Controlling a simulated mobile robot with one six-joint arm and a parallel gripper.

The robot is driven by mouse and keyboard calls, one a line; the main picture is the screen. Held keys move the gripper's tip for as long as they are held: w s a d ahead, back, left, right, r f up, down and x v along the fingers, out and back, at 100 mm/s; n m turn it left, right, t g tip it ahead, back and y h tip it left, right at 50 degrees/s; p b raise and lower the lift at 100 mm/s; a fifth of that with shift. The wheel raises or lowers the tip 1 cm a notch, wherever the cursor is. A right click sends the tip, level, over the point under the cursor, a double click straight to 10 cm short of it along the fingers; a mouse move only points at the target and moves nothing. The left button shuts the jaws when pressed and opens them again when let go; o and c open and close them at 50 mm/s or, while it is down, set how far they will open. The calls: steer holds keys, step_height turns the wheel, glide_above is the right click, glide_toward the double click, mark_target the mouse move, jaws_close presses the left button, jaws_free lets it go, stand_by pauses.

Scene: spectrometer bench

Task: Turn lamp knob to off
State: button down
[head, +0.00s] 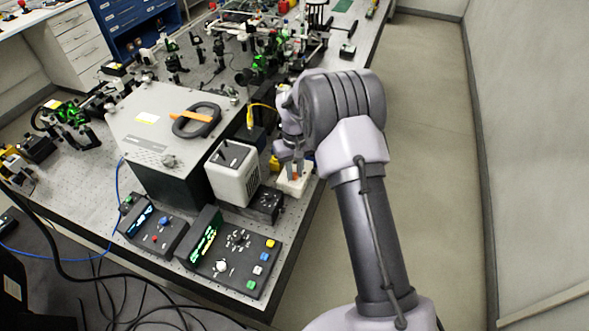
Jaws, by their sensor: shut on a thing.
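My gripper (291,163) reaches down from the arm at the right edge of the bench, over a small white box (292,187). Its fingers are shut on a small part at the top of this box, which I take to be the lamp knob. A bit of orange shows by the fingertips. The gripper and wrist hide most of the knob, so its pointer and setting cannot be read. A black unit with a round dial (267,204) stands just left of the white box, apart from the fingers.
Control panels (232,252) lie at the front. Optics crowd the back of the bench. The floor (430,150) at right is clear.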

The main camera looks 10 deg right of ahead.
mark_target(294, 174)
steer(key=shift+n, duration=0.3)
stand_by(0.4)
steer(key=c, duration=1.3)
jaws_free()
step_height(294, 174, up, 18)
steer(key=p, duration=0.3)
steer(key=shift+f, duration=0.25)
